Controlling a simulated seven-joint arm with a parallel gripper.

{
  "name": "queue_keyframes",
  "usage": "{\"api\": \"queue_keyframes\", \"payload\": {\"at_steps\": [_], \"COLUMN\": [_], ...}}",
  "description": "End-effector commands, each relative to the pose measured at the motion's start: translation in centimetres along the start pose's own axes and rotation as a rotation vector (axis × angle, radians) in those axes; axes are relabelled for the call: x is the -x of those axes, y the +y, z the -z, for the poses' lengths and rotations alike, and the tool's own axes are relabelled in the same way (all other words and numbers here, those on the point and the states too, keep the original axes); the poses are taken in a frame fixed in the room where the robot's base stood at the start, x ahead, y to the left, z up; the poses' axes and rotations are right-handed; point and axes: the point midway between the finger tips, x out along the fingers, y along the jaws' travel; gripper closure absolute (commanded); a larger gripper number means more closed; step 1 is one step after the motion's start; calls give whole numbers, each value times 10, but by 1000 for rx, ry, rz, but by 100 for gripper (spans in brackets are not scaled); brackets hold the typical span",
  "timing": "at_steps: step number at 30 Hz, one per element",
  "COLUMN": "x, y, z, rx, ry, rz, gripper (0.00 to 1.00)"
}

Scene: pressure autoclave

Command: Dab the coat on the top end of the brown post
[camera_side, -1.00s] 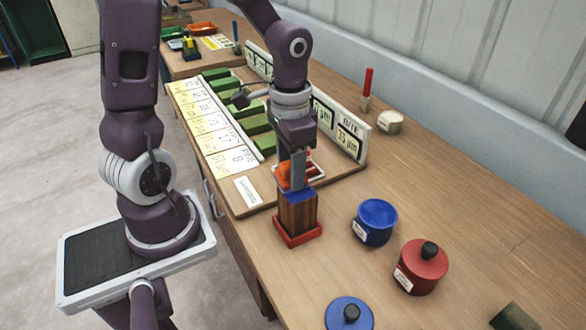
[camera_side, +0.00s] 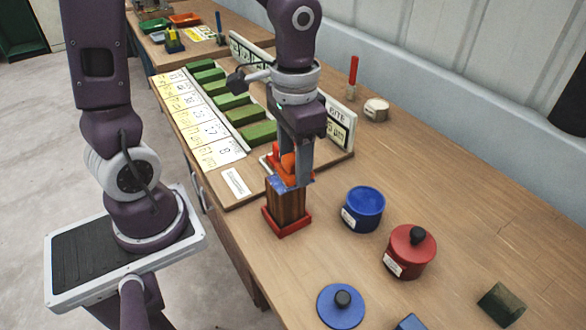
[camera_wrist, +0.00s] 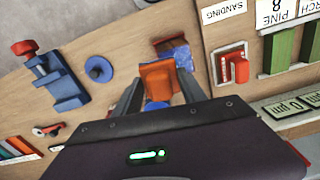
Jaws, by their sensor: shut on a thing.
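My gripper (camera_side: 292,170) is shut on an orange block-like applicator (camera_wrist: 157,80), which sits between the two fingers in the wrist view. The brown post (camera_side: 287,208) stands upright in a red square base on the wooden bench. Its top end carries a blue patch (camera_side: 281,184), which also shows beside the orange applicator in the wrist view (camera_wrist: 183,58). The applicator is right at the post's top; I cannot tell whether it touches, since my fingers partly hide it. An open blue pot (camera_side: 363,210) stands right of the post.
A red lidded pot (camera_side: 405,255) stands right of the blue pot. A blue lid (camera_side: 340,305) lies at the front. A board with green blocks (camera_side: 232,103) and a red holder (camera_wrist: 234,70) are close behind the post. A dark green block (camera_side: 502,303) lies at front right.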

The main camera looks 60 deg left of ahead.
Motion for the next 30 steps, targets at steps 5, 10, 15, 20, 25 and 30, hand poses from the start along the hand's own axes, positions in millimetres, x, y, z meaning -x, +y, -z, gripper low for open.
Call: {"api": "queue_keyframes", "payload": {"at_steps": [5,10,15,20,25,30], "x": [16,32,44,46,46,46], "y": [0,0,0,0,0,0], "z": [1,1,1,0,0,0], "rx": [2,3,1,1,1,1], "ry": [3,4,3,1,1,1], "rz": [1,0,0,-1,-1,-1], "gripper": [96,96,96,96,96,96]}}
